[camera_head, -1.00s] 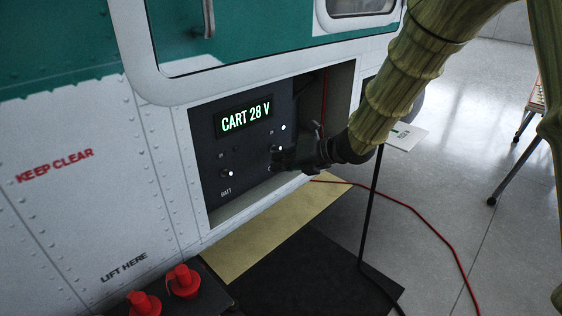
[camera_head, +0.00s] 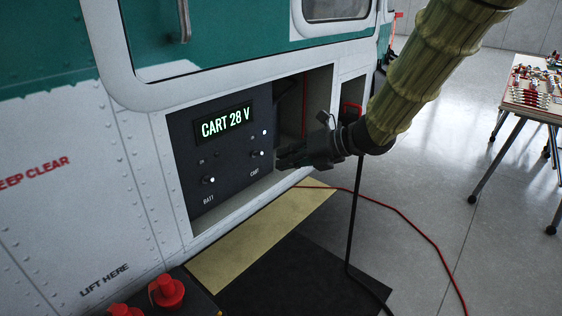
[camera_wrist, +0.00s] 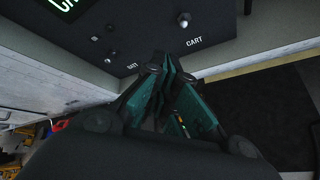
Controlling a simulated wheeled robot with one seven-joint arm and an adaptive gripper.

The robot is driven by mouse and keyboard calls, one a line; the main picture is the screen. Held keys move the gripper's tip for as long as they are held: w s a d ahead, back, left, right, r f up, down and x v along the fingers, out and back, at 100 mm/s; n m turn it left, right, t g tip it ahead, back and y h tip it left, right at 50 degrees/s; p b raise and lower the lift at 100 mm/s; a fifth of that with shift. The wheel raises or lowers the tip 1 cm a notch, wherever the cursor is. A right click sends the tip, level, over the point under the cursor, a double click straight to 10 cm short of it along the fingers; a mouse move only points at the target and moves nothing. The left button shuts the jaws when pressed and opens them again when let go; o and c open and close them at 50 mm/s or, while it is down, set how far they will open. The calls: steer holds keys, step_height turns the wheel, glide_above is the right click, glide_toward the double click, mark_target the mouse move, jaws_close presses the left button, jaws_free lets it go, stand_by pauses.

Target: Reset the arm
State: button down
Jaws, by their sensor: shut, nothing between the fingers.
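My gripper (camera_head: 283,160) is shut and empty. In the head view it is just right of a dark panel (camera_head: 185,160) set in the helicopter's side, apart from the panel's CART switch (camera_head: 254,154). The panel's display (camera_head: 226,124) reads "CART 28 V" in green. A BATT switch (camera_head: 207,180) sits lower left. In the wrist view the shut fingers (camera_wrist: 172,75) fill the middle, with the CART switch (camera_wrist: 184,20) and BATT switch (camera_wrist: 109,60) beyond them. My arm comes down from the upper right.
Red caps (camera_head: 167,291) stand at the lower left. A black cable (camera_head: 352,215) and a red cable (camera_head: 405,207) run down to the floor. A table (camera_head: 518,98) with small items stands at the right. The grey floor between is open.

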steer(key=s+d+f+m+h, duration=0.25)
steer(key=s+f+m, duration=0.4)
steer(key=f, duration=0.65)
steer(key=s+d+f+m+h, duration=0.1)
steer(key=s+d+f+m, duration=0.25)
steer(key=f+m, duration=0.8)
steer(key=s+d+f+m+h, duration=0.2)
steer(key=s+d+f+m, duration=0.35)
steer(key=f, duration=0.85)
steer(key=s+d+f+m+g+h, duration=0.25)
steer(key=s+f+m, duration=0.25)
steer(key=s, duration=0.4)
steer(key=s+d+f+m+g+h, duration=0.1)
steer(key=s+d+f+m, duration=0.2)
steer(key=s+f+m, duration=0.35)
steer(key=s+d+f+m+g+h, duration=0.2)
steer(key=s+d+f+m, duration=0.15)
steer(key=s, duration=0.75)
step_height(320, 180, up, 14)
steer(key=w+p, duration=0.1)
steer(key=p, duration=1.3)
steer(key=shift+a+r, duration=0.15)
steer(key=shift+a, duration=0.25)
